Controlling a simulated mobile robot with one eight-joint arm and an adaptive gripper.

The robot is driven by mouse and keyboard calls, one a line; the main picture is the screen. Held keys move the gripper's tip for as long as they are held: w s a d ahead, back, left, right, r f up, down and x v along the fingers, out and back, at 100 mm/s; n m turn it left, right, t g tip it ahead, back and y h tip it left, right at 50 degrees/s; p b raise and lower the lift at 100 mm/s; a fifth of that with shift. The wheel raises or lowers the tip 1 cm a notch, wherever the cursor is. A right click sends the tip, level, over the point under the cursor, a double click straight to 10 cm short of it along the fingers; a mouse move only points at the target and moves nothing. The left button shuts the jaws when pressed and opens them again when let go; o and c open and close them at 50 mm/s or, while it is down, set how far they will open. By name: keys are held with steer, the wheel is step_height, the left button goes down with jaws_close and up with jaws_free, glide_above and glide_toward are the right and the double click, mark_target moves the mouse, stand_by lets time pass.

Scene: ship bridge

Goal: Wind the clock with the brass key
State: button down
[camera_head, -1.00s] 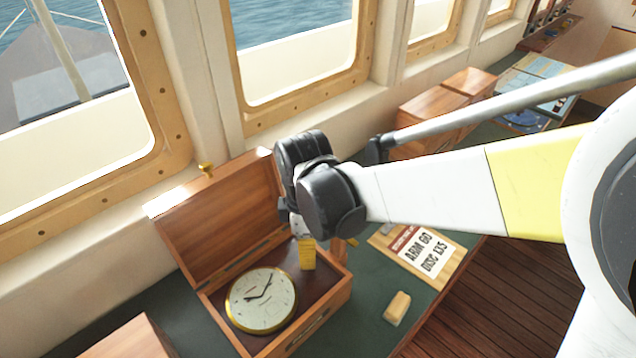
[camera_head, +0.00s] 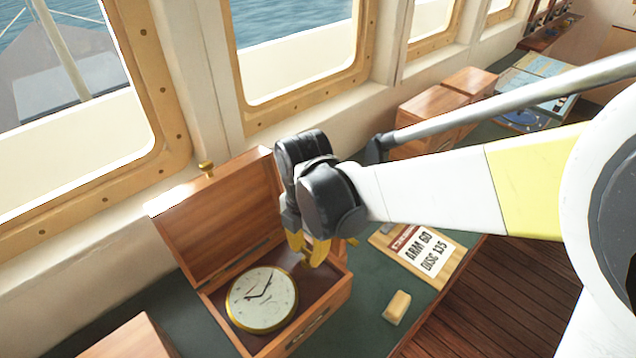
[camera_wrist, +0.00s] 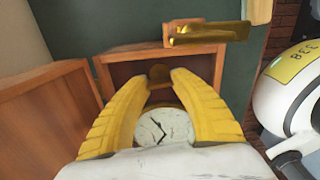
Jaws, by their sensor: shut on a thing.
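The clock (camera_head: 262,299) has a white face, dark hands and a brass rim. It lies face up in an open wooden box (camera_head: 318,313), with the lid (camera_head: 222,222) tilted back toward the windows. My gripper (camera_head: 307,254) is above the box's right part, its yellow fingers pointing down. In the wrist view the fingertips (camera_wrist: 158,78) close on a small, dark brass round piece, apparently the brass key (camera_wrist: 158,72); its shaft cannot be made out. The clock face (camera_wrist: 165,127) shows between the fingers, partly hidden by them and my wrist.
A wooden board with a placard reading "ARM 60 DISC 135" (camera_head: 425,252) lies right of the box. A tan block (camera_head: 397,307) sits on the green desktop in front. Closed wooden boxes (camera_head: 435,108) and a chart (camera_head: 535,80) stand farther back along the windows.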

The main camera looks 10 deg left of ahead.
mark_target(308, 250)
steer(key=shift+n, duration=0.4)
steer(key=c, duration=1)
jaws_free()
step_height(308, 250, up, 12)
steer(key=shift+r, duration=0.1)
